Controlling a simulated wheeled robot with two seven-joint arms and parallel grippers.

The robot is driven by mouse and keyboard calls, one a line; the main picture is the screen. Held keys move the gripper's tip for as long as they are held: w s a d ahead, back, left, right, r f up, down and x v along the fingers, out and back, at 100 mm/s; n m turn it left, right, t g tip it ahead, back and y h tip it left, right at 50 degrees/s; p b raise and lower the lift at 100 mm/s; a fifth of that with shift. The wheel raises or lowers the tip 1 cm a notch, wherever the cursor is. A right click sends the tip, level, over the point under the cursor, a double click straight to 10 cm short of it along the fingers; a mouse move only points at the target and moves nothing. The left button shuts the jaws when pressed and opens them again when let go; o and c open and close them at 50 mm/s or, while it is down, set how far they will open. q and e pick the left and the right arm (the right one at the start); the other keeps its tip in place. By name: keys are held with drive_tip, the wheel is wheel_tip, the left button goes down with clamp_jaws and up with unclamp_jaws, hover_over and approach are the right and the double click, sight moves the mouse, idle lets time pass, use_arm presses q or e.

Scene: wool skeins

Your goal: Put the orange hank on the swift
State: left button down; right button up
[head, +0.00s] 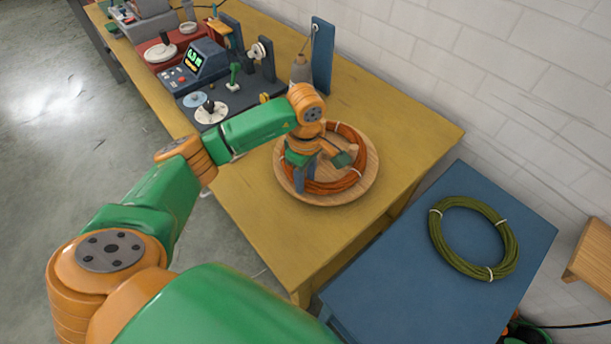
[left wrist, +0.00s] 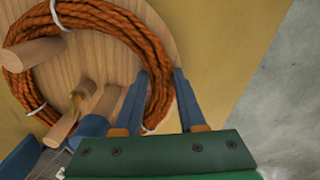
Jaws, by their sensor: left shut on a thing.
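The orange hank (head: 352,180) is a ring of rust-orange yarn with white ties. It lies over the round wooden swift (head: 368,185) on the yellow table. In the left wrist view the hank (left wrist: 150,52) curves round wooden pegs on the swift (left wrist: 100,70). The pegs I see appear inside the ring; one overlaps its left side. I cannot tell whether the yarn rests fully on the disc. My left gripper (head: 302,184), with blue fingers, is at the ring's near left side. In the wrist view its fingers (left wrist: 160,78) straddle the strand, shut on it. My right gripper is out of view.
An olive-green hank (head: 447,252) lies on the blue table (head: 395,265) at right. A winding device with a display (head: 205,62) stands farther left. The yellow table's right end (head: 425,140) is clear.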

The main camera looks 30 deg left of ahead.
use_arm(q)
drive_tip(key=c, duration=0.5)
unclamp_jaws()
wheel_tip(320, 180, up, 12)
drive_tip(key=shift+r, duration=0.15)
